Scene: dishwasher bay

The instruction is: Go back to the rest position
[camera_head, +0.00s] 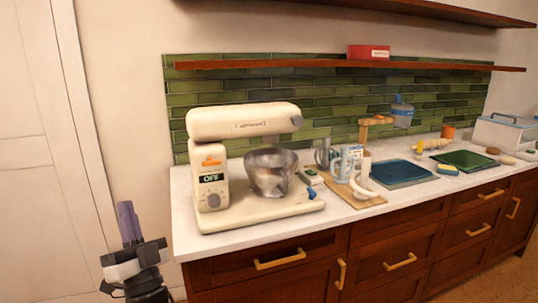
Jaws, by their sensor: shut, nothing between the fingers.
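My gripper (129,222) is at the lower left, in front of the pale door and left of the counter's end. Its purple fingers point up and lie close together, shut with nothing between them. It is apart from the counter and touches nothing that I can see. Below the fingers, my dark wrist runs off the bottom edge of the picture.
A white counter (180,211) on brown drawers stands right of my gripper. A cream stand mixer (240,122) with a metal bowl (270,174) is nearest. A wooden shelf (260,64) hangs above.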

